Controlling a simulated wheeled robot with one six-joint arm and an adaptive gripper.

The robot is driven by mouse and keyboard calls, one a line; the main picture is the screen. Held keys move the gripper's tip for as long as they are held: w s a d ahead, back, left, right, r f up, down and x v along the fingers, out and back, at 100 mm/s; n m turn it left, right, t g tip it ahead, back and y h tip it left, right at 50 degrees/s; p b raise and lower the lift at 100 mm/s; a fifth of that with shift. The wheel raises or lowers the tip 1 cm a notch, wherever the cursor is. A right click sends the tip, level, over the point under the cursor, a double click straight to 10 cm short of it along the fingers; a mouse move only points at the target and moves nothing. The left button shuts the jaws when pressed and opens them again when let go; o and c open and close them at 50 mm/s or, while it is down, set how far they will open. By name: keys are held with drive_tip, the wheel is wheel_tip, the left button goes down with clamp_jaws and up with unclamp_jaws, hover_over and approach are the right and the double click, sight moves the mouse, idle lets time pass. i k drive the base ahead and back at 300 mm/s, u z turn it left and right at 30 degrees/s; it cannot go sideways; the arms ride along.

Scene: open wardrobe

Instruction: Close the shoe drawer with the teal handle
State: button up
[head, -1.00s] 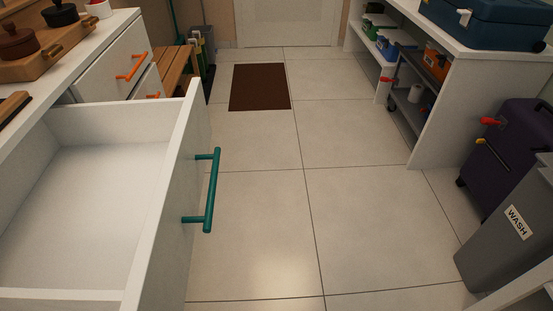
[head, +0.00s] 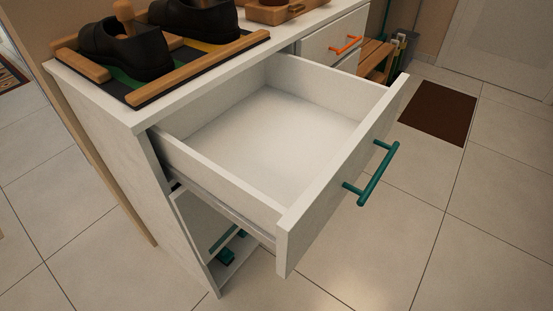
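The shoe drawer (head: 338,178) is white and pulled well out of the white cabinet (head: 160,205) in the head view. Its inside is empty. The teal handle (head: 376,172) is a bar on the outer face of the drawer front, at the right of the drawer. Nothing touches the handle. My gripper is not in view.
Black shoes (head: 128,48) sit in a wood-edged tray on the cabinet top. Lower teal handles (head: 228,256) show under the drawer. An orange-handled drawer (head: 345,45) and a wooden bench (head: 376,60) stand behind. Tiled floor right of the drawer is clear up to a brown mat (head: 438,113).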

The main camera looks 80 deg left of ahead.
sight(275, 147)
drive_tip(key=u, duration=2.55)
drive_tip(key=i, duration=0.5)
drive_tip(key=k, duration=0.5)
drive_tip(key=z, duration=2.9)
drive_tip(key=k, duration=0.6)
drive_tip(key=u, duration=1.35)
drive_tip(key=i, duration=0.5)
drive_tip(key=u, duration=0.1)
